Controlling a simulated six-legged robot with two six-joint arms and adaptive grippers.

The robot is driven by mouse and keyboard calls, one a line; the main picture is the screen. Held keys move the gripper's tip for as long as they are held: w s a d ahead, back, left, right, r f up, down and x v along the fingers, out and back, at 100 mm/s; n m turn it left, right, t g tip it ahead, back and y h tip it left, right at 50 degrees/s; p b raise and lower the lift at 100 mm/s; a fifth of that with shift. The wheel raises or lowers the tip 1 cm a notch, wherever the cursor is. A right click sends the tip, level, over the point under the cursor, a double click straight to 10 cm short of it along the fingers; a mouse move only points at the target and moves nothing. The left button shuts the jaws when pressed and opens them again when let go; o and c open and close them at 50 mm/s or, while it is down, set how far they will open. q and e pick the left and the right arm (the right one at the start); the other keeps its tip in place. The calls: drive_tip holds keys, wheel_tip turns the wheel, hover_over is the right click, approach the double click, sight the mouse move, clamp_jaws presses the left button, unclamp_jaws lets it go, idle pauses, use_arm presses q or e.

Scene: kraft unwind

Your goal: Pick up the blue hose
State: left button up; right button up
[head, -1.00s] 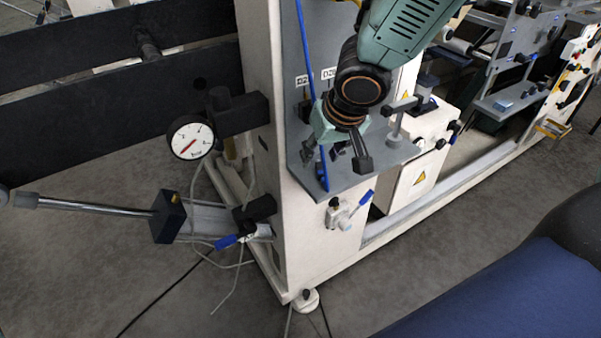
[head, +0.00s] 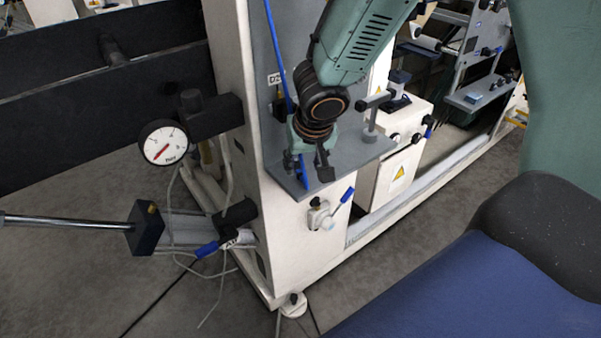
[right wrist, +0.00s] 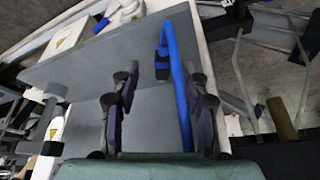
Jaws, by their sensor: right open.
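The blue hose (head: 278,52) runs down the front of the white machine frame in the head view. Its middle is hidden behind my right gripper, and its lower part shows near the grey shelf. My right gripper (head: 309,166) is open just above the shelf. In the right wrist view the hose (right wrist: 179,72) curves between the two open fingers of the gripper (right wrist: 161,84), closer to the right-hand finger. I cannot tell whether it touches that finger. A dark band sits around or beside the hose there. My left gripper is not in view.
The grey shelf (head: 345,165) lies close under the gripper. A grey post (head: 371,125) stands on it to the right. A blue-handled valve (head: 322,214) is below, and a dial gauge (head: 164,143) is at left. Open floor (head: 410,255) lies in front of the machine.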

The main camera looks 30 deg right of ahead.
sight(299, 170)
drive_tip(key=x, duration=0.2)
drive_tip(key=shift+w+a+f, duration=0.15)
drive_tip(key=shift+w+f, duration=0.1)
drive_tip(key=shift+s+r, duration=0.15)
drive_tip(key=shift+s, duration=0.05)
drive_tip(key=shift+c, duration=1.3)
drive_tip(key=shift+w, duration=0.2)
drive_tip(key=c, duration=0.4)
drive_tip(key=shift+s, duration=0.15)
clamp_jaws()
